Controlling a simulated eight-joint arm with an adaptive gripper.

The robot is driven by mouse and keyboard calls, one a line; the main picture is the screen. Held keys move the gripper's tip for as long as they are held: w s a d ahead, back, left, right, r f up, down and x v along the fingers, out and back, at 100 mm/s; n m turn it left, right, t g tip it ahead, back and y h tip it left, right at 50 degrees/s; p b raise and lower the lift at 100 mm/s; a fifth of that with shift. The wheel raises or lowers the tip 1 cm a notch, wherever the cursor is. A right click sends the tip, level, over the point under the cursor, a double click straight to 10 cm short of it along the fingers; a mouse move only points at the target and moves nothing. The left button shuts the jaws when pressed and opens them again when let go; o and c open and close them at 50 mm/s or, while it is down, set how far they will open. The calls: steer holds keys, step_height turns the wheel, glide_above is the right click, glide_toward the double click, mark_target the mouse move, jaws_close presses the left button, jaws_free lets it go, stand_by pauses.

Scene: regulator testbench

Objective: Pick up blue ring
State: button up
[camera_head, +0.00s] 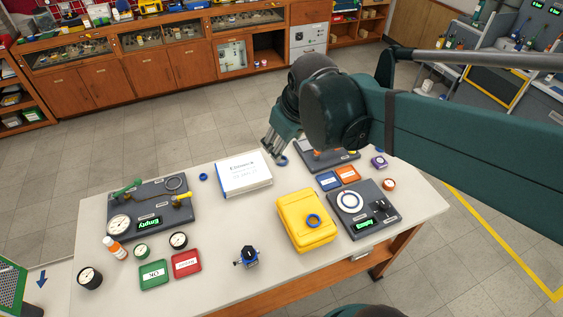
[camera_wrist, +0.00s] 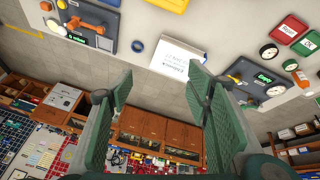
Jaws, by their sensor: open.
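Several blue rings are in view. One blue ring (camera_head: 203,177) lies on the table left of the white book. A third blue ring (camera_head: 314,220) lies on top of the yellow case. My gripper (camera_head: 273,148) is open and empty, above the table's far edge. In the wrist view its two green fingers (camera_wrist: 162,88) stand wide apart, with no ring between them.
The white book (camera_head: 244,177) lies near the table's far edge. The yellow case (camera_head: 306,236) stands at front centre. A gauge board (camera_head: 150,222) is on the left, and a dark device (camera_head: 364,222) on the right. Bare table (camera_head: 215,220) lies between the boards.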

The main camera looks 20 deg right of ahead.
steer(key=w+d+f+n+g+b, duration=0.1)
steer(key=w+d+f+n+g, duration=0.2)
steer(key=w, duration=0.6)
steer(key=n+g+b, duration=0.2)
steer(key=n, duration=0.6)
glide_above(281, 162)
step_height(281, 162, down, 23)
steer(key=shift+w+d+f, duration=0.1)
steer(key=shift+d+f, duration=0.1)
steer(key=shift+f, duration=1.3)
steer(key=shift+f, duration=0.15)
steer(key=shift+f, duration=2.45)
